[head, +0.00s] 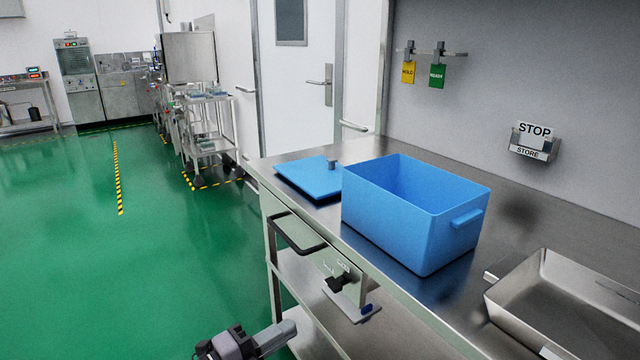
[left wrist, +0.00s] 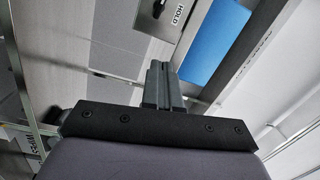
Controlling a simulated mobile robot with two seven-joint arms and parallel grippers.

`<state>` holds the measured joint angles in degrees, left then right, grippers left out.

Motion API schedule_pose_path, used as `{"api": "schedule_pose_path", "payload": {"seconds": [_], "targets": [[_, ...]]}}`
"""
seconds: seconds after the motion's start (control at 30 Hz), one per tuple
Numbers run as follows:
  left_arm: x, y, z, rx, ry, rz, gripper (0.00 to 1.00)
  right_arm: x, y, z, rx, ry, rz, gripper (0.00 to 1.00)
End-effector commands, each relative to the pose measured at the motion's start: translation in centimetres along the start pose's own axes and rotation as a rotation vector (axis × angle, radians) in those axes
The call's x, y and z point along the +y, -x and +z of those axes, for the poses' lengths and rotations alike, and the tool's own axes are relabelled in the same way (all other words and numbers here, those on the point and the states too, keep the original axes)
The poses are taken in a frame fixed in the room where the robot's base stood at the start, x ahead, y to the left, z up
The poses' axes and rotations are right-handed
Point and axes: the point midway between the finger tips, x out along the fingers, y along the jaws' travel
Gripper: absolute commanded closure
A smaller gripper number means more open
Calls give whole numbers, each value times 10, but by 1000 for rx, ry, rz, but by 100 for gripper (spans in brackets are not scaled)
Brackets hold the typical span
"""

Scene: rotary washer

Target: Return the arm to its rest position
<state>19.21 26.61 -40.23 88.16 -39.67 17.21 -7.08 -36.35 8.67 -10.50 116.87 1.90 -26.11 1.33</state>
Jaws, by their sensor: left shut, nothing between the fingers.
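My left gripper (head: 284,334) is low at the bottom of the head view, in front of the steel bench. In the left wrist view its two dark fingers (left wrist: 158,82) are together with nothing between them. It appears apart from the bench and the things on it. My right gripper is in neither view.
The steel bench (head: 460,300) holds an open blue bin (head: 400,225), a blue lid (head: 312,178) and a steel tray (head: 550,300). A dark handle (head: 298,238) sticks out from the bench front. Green floor (head: 150,260) is clear to the left.

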Motion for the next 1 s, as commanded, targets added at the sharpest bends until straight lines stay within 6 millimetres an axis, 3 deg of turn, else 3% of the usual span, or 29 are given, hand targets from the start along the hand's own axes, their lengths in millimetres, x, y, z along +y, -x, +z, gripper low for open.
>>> {"api": "schedule_pose_path", "payload": {"seconds": [0.03,0.27,0.6,0.8,1.0], "targets": [[-3,6,-7,-43,96,-18,100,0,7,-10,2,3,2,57],[10,52,-13,-315,556,-87,100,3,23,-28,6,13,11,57],[58,166,-37,-770,1181,-110,100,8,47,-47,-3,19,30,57],[80,222,-61,-963,1406,-105,100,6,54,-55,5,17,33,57],[87,241,-70,-1025,1476,-104,100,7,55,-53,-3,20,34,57]]}}
